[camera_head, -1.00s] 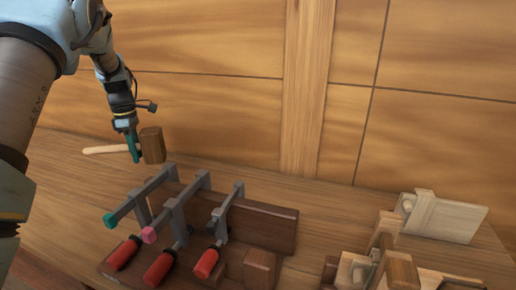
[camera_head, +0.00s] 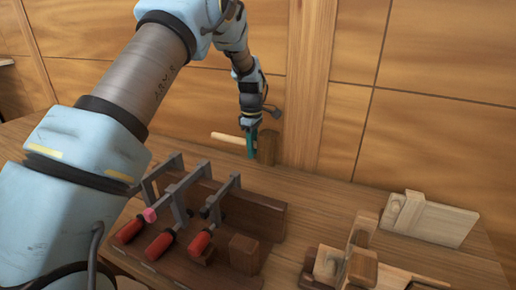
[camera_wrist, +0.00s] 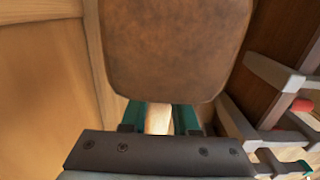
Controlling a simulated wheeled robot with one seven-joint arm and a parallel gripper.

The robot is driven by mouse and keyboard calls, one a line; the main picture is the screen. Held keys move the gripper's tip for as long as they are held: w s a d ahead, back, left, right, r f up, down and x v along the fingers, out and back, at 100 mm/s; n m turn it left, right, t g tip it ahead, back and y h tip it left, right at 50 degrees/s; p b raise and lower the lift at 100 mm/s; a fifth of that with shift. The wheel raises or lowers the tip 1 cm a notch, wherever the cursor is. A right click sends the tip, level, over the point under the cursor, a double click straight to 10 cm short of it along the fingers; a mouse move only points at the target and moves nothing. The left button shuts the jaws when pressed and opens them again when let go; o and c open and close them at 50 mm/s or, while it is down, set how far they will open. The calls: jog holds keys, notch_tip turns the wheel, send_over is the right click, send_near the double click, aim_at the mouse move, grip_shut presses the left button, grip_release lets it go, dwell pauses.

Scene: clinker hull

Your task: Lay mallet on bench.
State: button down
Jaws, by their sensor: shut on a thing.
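My gripper (camera_head: 251,152) is shut on the mallet's pale handle close to the head. The mallet (camera_head: 266,147) has a dark brown block head, to the right of the fingers, and its handle points left. In the wrist view the mallet head (camera_wrist: 175,48) fills the top middle, with the handle running between the teal fingers (camera_wrist: 158,118). The wooden bench (camera_head: 325,192) lies below, and the mallet is over its back part near the panelled wall. I cannot tell whether the mallet head touches the bench.
Several red-handled clamps (camera_head: 200,243) stand on a dark wooden rack (camera_head: 262,217) in front of the mallet. Wooden planes (camera_head: 350,262) are at front right, and a pale wooden piece (camera_head: 430,220) is at back right. Bare bench lies between rack and pale piece.

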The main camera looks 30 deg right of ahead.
jog(key=shift+f+b, duration=3.05)
jog(key=shift+f, duration=2.2)
jog(key=c, duration=0.6)
grip_release()
notch_tip(320, 180, up, 11)
jog(key=b, duration=0.3)
jog(key=shift+w+a+f, duration=0.1)
